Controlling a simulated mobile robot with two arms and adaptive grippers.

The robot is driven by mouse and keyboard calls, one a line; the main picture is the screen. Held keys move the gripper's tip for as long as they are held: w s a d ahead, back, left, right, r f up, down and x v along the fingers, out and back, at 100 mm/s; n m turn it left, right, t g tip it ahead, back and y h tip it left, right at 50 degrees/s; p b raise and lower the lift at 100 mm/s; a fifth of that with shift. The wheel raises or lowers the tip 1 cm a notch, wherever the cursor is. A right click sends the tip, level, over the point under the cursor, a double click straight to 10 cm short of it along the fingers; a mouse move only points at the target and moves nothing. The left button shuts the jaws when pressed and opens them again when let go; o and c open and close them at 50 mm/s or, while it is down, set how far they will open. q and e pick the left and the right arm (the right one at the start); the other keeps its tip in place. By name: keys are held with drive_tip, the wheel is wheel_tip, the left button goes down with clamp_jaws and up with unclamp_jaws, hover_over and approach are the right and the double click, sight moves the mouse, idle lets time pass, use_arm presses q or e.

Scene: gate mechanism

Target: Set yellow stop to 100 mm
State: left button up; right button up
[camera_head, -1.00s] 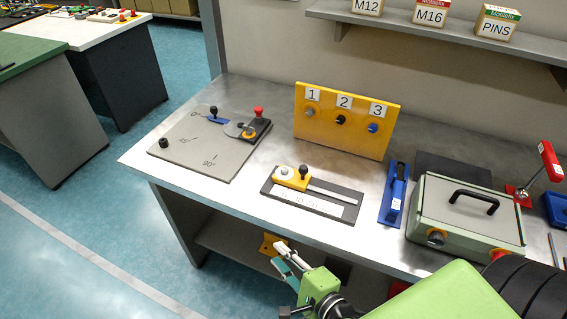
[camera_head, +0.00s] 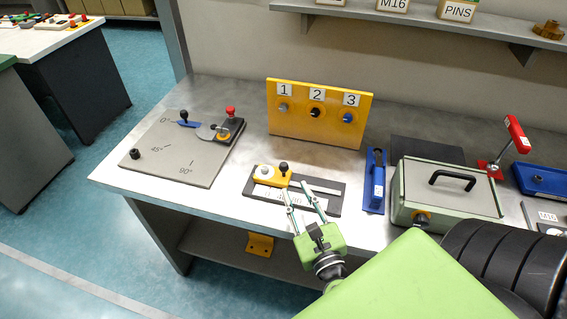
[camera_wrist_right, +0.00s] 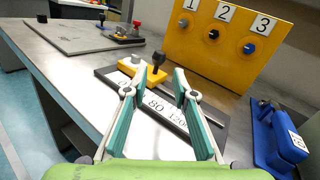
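The yellow stop (camera_head: 267,179) sits at the left end of a dark slide base with a pale scale strip (camera_head: 306,200). It has a light round knob on its left and a black knob (camera_head: 284,169) on its right. In the right wrist view the yellow stop (camera_wrist_right: 143,76) shows beyond the fingers, with "80" and "120" readable on the scale (camera_wrist_right: 165,112). My right gripper (camera_head: 304,193) is open and empty, its fingers over the front of the slide base. It also shows in the right wrist view (camera_wrist_right: 157,80). My left gripper is not in view.
A yellow panel (camera_head: 318,133) with numbered knobs stands behind the slide. A grey angle plate (camera_head: 172,153) lies left, a blue fixture (camera_head: 375,180) right, then a green-grey box (camera_head: 450,204). Bare tabletop lies in front of the slide.

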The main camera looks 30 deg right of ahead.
sight(285, 170)
drive_tip(key=p+x, duration=0.2)
drive_tip(key=x, duration=0.6)
drive_tip(key=shift+w+p, duration=0.3)
drive_tip(key=shift+w, duration=0.1)
drive_tip(key=shift+x, duration=0.8)
drive_tip(key=shift+f, duration=0.1)
